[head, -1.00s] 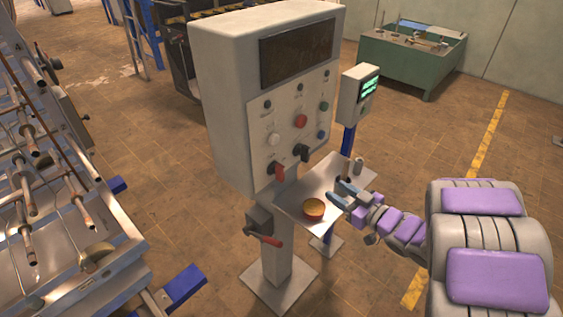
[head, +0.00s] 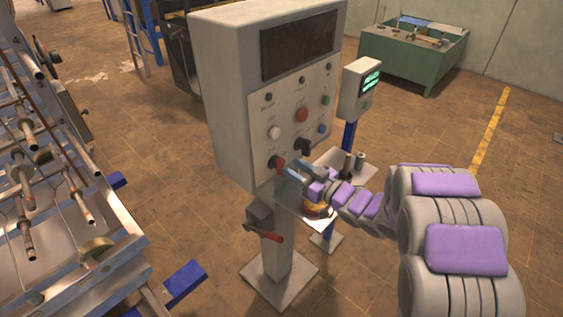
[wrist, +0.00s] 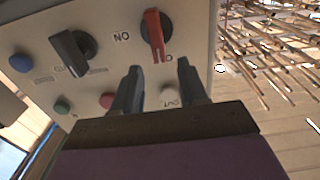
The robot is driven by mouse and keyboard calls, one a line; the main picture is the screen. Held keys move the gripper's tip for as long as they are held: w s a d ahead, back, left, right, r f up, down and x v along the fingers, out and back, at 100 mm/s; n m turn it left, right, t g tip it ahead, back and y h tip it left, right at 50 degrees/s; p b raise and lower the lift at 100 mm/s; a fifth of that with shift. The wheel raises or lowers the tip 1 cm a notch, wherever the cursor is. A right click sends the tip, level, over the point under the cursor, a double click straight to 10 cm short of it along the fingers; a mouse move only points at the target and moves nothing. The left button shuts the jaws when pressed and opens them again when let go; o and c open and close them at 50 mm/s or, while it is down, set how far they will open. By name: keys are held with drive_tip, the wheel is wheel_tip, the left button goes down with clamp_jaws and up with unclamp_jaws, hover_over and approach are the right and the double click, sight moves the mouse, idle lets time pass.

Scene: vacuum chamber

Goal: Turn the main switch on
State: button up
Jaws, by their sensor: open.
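A red rotary switch (head: 275,163) sits at the lower left of the control panel on the grey cabinet. In the wrist view the red switch (wrist: 154,32) has its handle along the picture's vertical, beside letters that appear upside down. My gripper (head: 291,172) is just in front of the panel, near this switch. In the wrist view my gripper (wrist: 157,82) is open, with its two fingers apart and the red switch beyond the gap between them. I see nothing held. A black rotary switch (wrist: 73,50) is beside the red one.
A red lever (head: 265,235) sticks out from a box on the post below. A red button (head: 302,115) and a white button (head: 274,132) are above the switches. A small metal shelf (head: 335,165) with objects is under my arm. A small screen unit (head: 361,88) stands at right.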

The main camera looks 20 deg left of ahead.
sight(285, 163)
drive_tip(key=x, duration=0.6)
drive_tip(key=shift+b, duration=0.4)
drive_tip(key=shift+s+d+f, duration=0.1)
drive_tip(key=shift+d, duration=0.05)
clamp_jaws()
